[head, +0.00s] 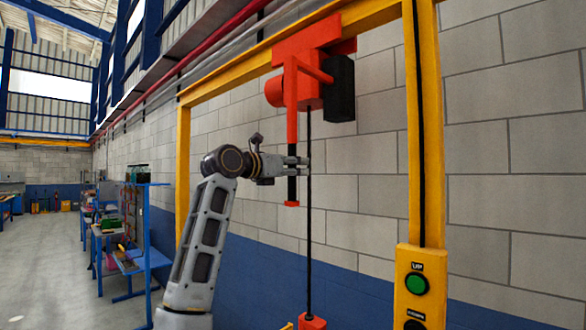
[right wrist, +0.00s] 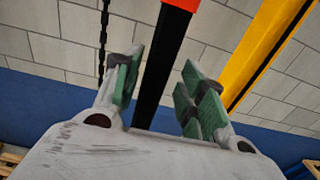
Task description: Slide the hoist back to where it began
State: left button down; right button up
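The red hoist (head: 308,92) hangs from the yellow overhead beam (head: 225,81), near the right post of its frame. A red arm drops from it to a black grip (head: 292,188) with a red end. The black hoist chain (head: 309,230) hangs just right of the grip, down to a red block (head: 312,322). My right gripper (head: 303,163) is at the height of the black grip, its fingers pointing right across it. In the right wrist view the green-padded fingers (right wrist: 160,88) are spread, with the black grip (right wrist: 162,75) between them and gaps showing. My left gripper is out of view.
The yellow right post (head: 427,150) carries a yellow control box (head: 420,300) with a green button. A yellow left post (head: 183,170) stands beyond my right arm. A block wall (head: 510,190) runs behind. Blue workbenches (head: 150,262) stand at the left; floor is free there.

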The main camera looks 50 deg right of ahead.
jog(key=shift+w+a, duration=0.1)
jog(key=shift+w, duration=0.1)
jog(key=w+a, duration=0.1)
jog(key=a, duration=1)
jog(key=shift+a, duration=0.35)
jog(key=shift+w+r, duration=0.1)
dwell(0.4)
